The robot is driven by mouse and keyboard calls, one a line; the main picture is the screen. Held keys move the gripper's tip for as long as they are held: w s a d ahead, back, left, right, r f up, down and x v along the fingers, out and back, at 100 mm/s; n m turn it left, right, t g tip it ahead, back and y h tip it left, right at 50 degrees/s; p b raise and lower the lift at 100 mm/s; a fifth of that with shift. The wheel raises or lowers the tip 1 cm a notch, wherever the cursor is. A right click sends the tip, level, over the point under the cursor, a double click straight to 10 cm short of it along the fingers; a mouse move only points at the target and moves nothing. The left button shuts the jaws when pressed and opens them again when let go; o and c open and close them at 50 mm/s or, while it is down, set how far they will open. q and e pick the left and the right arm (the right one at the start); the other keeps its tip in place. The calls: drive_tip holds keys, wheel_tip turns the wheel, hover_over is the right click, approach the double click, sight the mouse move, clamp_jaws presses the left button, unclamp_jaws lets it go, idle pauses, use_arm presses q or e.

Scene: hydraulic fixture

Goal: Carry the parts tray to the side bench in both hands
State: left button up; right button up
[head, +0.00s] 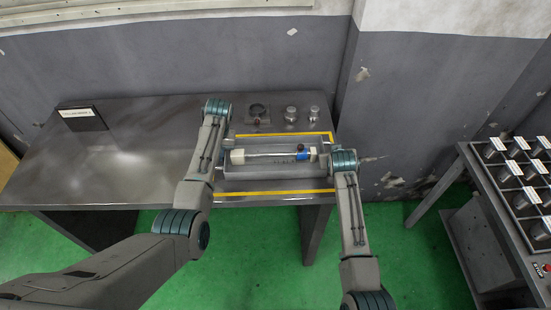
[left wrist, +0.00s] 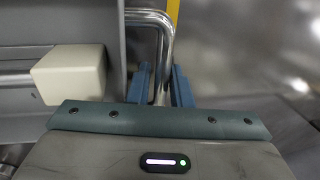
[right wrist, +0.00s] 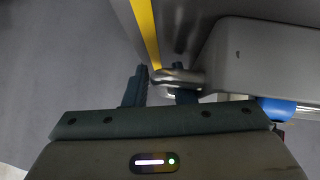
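The grey parts tray (head: 262,170) sits on the dark metal bench, between two yellow lines. A pale rod with white ends and a blue band (head: 302,153) lies in it. In the left wrist view, my left gripper (left wrist: 161,88) has its fingers on either side of the chrome handle (left wrist: 158,18), with small gaps showing. In the right wrist view, my right gripper (right wrist: 160,88) has its fingers apart at the chrome handle at the tray's other end (right wrist: 270,55). The handle's end lies by the right finger; contact is unclear. In the head view, my arms hide both fingertips.
Behind the tray stand a dark ring-shaped part (head: 258,112) and two small metal parts (head: 291,114). The bench (head: 120,165) is clear at left, except for a small sign (head: 82,118). Another table (head: 490,205) with several labelled cups stands at right, across green floor (head: 400,240).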

use_arm(q)
drive_tip(key=shift+s+a, duration=0.1)
use_arm(e)
drive_tip(key=shift+r, duration=0.1)
use_arm(q)
clamp_jaws()
use_arm(e)
drive_tip(key=shift+a, duration=0.1)
clamp_jaws()
use_arm(q)
drive_tip(key=shift+r, duration=0.25)
use_arm(e)
drive_tip(key=shift+r, duration=0.15)
